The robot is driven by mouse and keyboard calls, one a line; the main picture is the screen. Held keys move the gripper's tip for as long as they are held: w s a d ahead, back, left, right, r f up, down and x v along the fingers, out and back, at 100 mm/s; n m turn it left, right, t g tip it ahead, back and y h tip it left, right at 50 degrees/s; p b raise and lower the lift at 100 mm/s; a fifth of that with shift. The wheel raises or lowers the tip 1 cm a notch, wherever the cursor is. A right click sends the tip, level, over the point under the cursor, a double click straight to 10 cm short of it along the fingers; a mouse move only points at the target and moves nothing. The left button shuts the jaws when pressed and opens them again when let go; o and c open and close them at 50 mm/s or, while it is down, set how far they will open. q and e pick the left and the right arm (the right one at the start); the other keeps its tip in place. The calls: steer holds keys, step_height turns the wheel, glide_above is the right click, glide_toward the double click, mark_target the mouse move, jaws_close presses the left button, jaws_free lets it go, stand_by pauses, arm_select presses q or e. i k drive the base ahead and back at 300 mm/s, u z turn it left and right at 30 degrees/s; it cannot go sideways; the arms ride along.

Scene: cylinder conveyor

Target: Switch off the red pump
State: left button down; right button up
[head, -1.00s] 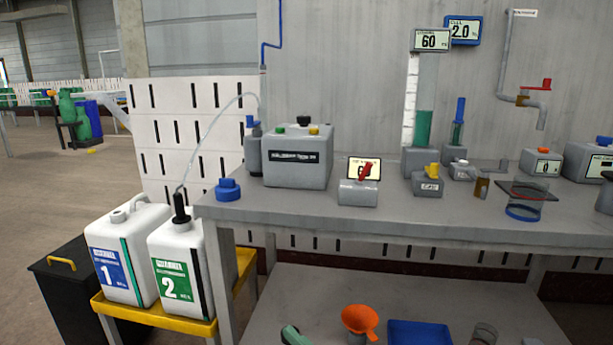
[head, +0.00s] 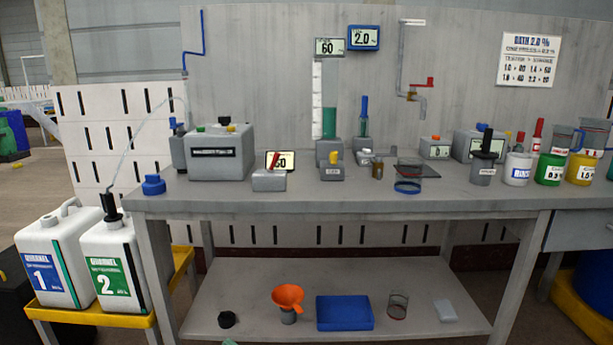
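A small grey box with a tilted red lever (head: 272,163) stands at the front of the bench. A grey pipe on the back wall carries a red-handled tap (head: 422,83). A grey box with an orange-red button (head: 435,147) stands farther back on the bench. No label legible here names a red pump, so I cannot tell which of these it is. Neither of my grippers is in view.
The grey bench (head: 330,205) holds a large grey tank (head: 221,157), a blue cap (head: 153,185), a blue ring (head: 407,187) and several cups at right. White canisters stand on a yellow stand (head: 90,316) at left. An orange funnel (head: 288,297) and blue tray (head: 344,312) are on the lower shelf.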

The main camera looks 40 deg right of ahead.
mark_target(277, 155)
steer(key=k, duration=0.6)
steer(key=z, duration=1.3)
steer(key=i, duration=0.45)
steer(key=u, duration=0.05)
